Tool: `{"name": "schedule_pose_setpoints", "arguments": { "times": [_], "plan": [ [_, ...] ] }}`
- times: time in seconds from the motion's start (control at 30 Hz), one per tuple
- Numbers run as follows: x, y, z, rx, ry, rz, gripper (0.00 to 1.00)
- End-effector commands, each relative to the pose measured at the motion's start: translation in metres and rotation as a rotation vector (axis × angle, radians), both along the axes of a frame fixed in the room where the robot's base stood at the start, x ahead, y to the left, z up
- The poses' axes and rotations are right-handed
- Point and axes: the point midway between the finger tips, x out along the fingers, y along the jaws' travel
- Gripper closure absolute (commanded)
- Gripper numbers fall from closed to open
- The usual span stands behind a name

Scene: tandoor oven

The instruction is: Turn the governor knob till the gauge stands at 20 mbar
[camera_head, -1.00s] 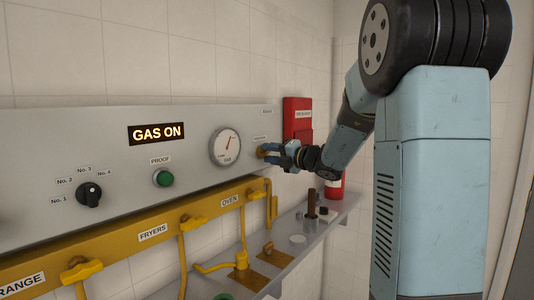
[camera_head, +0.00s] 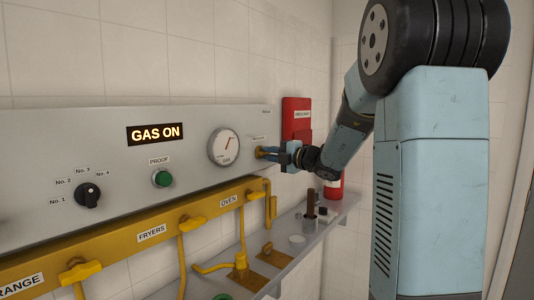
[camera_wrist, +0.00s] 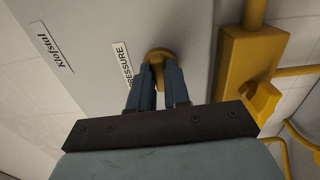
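The governor knob (camera_wrist: 158,54) is a yellow-brass knob on the grey panel, beside the PRESSURE label. In the head view the knob (camera_head: 260,152) is partly hidden by my gripper (camera_head: 272,153). In the wrist view the two blue fingers of my gripper (camera_wrist: 157,76) stand on either side of the knob's raised grip and appear closed on it. The round white GAS gauge (camera_head: 224,147) is left of the knob. Its red needle points up and to the right; the scale figures are too small to read.
A lit GAS ON sign (camera_head: 155,134), a green PROOF button (camera_head: 162,179) and a black selector (camera_head: 89,195) are on the panel. Yellow gas pipes (camera_head: 120,247) run below. A red box (camera_head: 297,117) hangs right of the panel. A shelf (camera_head: 318,228) holds small items.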

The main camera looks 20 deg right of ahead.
Motion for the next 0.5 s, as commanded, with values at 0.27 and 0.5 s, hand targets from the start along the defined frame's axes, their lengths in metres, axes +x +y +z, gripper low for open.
{"name": "schedule_pose_setpoints", "arguments": {
  "times": [0.27,0.5],
  "plan": [
    [-0.001,0.007,0.005,-0.007,-0.016,0.017,0.62],
    [-0.026,-0.015,0.005,-0.008,-0.016,0.011,0.62]
  ]
}}
